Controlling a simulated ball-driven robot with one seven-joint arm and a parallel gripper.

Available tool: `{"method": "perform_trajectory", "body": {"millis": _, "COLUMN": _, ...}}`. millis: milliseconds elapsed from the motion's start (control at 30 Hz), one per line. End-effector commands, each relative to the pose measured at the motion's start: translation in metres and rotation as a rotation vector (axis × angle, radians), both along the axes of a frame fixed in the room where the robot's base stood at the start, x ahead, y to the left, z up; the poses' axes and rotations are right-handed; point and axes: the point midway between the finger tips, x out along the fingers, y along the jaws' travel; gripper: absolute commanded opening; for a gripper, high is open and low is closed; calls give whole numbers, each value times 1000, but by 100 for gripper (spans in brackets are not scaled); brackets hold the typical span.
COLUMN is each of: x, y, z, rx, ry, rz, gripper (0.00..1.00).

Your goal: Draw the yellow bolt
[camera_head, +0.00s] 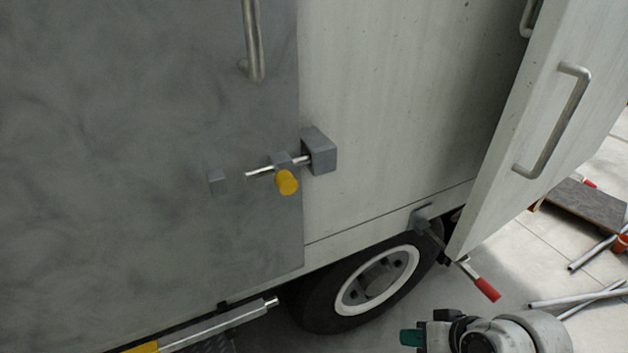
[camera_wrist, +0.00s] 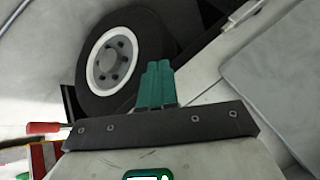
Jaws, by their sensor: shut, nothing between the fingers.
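The yellow bolt knob (camera_head: 287,182) sits on a thin metal rod (camera_head: 262,172) on the grey truck door (camera_head: 150,130). The rod's right end reaches the grey keeper block (camera_head: 319,151) on the white panel. My gripper (camera_head: 411,337) is low at the bottom of the head view, well below and to the right of the knob, touching nothing. In the wrist view its green fingers (camera_wrist: 157,84) are together and empty. The bolt does not show in the wrist view.
A truck wheel (camera_head: 377,282) is beneath the panel, also in the wrist view (camera_wrist: 115,60). A white door (camera_head: 555,110) stands open at right. A red-handled lever (camera_head: 486,289) juts out near my gripper. Metal pipes (camera_head: 590,294) lie on the floor at right.

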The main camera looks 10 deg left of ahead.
Motion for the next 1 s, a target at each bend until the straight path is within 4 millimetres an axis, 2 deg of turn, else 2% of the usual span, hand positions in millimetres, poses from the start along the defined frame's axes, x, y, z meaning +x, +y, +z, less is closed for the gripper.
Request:
{"method": "perform_trajectory", "body": {"millis": 33, "x": 26, "y": 10, "z": 17, "rx": 34, "ry": -42, "rz": 32, "gripper": 0}}
{"method": "perform_trajectory", "body": {"millis": 200, "x": 85, "y": 46, "z": 83, "rx": 132, "ry": -130, "rz": 159, "gripper": 0}}
{"method": "perform_trajectory", "body": {"millis": 400, "x": 125, "y": 77, "z": 162, "rx": 185, "ry": -187, "rz": 316, "gripper": 0}}
{"method": "perform_trajectory", "body": {"millis": 533, "x": 137, "y": 89, "z": 210, "rx": 187, "ry": -196, "rz": 408, "gripper": 0}}
{"method": "perform_trajectory", "body": {"millis": 700, "x": 139, "y": 98, "z": 265, "rx": 156, "ry": -174, "rz": 507, "gripper": 0}}
{"method": "perform_trajectory", "body": {"millis": 833, "x": 134, "y": 100, "z": 299, "rx": 119, "ry": -138, "rz": 555, "gripper": 0}}
{"method": "perform_trajectory", "body": {"millis": 1000, "x": 126, "y": 99, "z": 328, "rx": 78, "ry": -90, "rz": 584, "gripper": 0}}
